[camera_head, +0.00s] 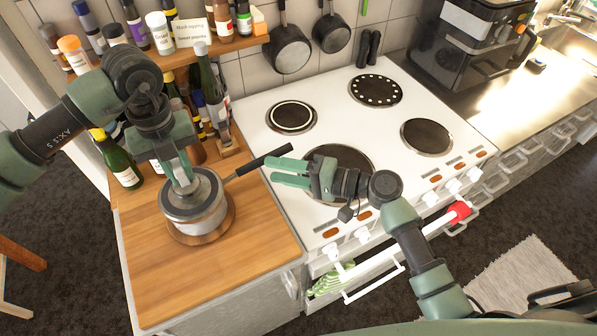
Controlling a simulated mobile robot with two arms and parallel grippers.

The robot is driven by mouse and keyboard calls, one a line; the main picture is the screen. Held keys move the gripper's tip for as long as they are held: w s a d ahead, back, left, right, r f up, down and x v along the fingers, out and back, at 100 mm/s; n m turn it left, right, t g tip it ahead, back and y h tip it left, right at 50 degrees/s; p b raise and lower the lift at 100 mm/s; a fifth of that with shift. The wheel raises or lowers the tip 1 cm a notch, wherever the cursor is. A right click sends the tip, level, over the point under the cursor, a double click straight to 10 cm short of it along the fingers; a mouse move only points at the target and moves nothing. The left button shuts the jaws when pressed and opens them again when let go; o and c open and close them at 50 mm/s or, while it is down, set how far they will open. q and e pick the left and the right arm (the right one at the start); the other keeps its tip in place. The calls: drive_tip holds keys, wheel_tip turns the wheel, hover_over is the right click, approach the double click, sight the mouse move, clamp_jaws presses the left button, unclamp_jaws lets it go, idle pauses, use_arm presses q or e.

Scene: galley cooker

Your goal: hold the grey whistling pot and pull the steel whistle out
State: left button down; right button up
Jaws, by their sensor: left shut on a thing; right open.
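The grey whistling pot (195,212) stands upright on a round wooden board on the worktop, at the left. Its black handle (264,160) points right and up, toward the cooker. My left gripper (183,183) comes down from above and is shut at the top of the pot; its fingers hide exactly which part they grip. I cannot make out the steel whistle. My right gripper (271,171) is open and empty, right of the pot and just below the handle's outer end, with its fingers pointing left.
The white cooker (262,130) with several dark hotplates lies to the right. Bottles, including a green one (120,163), crowd behind the pot. Pans (287,48) hang on the tiled wall. The front of the wooden worktop (225,285) is clear.

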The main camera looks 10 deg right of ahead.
sight(260, 167)
drive_tip(key=x, duration=0.6)
drive_tip(key=shift+w+a, duration=0.15)
clamp_jaws()
drive_tip(key=shift+f, duration=0.1)
idle(2.1)
